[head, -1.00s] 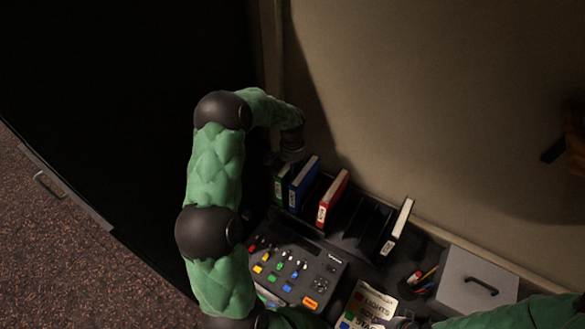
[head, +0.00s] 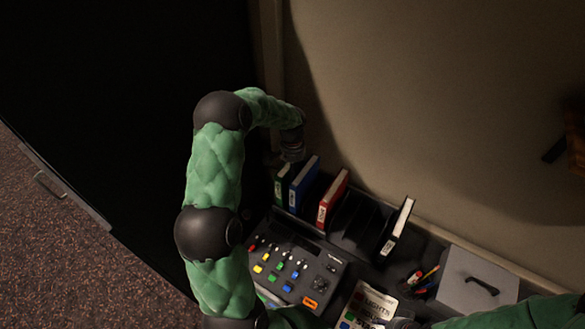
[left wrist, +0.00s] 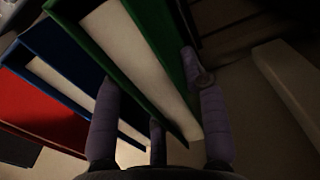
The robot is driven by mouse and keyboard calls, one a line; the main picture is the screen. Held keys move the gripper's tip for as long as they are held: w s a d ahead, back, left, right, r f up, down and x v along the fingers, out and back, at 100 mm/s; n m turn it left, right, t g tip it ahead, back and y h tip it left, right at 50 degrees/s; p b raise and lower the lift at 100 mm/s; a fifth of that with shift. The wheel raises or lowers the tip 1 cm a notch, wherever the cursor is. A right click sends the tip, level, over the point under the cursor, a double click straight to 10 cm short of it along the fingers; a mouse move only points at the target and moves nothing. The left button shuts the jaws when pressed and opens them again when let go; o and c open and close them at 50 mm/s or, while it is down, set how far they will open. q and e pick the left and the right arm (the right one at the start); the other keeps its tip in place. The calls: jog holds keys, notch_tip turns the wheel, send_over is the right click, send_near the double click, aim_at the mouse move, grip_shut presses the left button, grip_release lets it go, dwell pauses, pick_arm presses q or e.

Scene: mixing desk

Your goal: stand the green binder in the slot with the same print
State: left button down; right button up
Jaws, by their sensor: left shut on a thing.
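The green binder (head: 281,187) stands at the left end of the row of binders, left of the blue binder (head: 303,186). My left gripper (head: 291,158) reaches down over it from behind. In the left wrist view my left gripper (left wrist: 158,108) is shut on the green binder (left wrist: 172,60), with fingers on both sides of its cover and pale page block. The rack (head: 352,222) has dark dividers and empty-looking slots between the red binder (head: 332,200) and a white-spined binder (head: 397,229). Spine labels are too small to read. My right gripper is not shown.
A mixing console (head: 295,270) with coloured buttons lies in front of the binders. The wall rises close behind.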

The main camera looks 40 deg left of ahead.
pick_arm(q)
jog(key=shift+f, duration=0.2)
dwell(0.4)
jog(key=c, duration=0.6)
grip_release()
notch_tip(320, 180, up, 12)
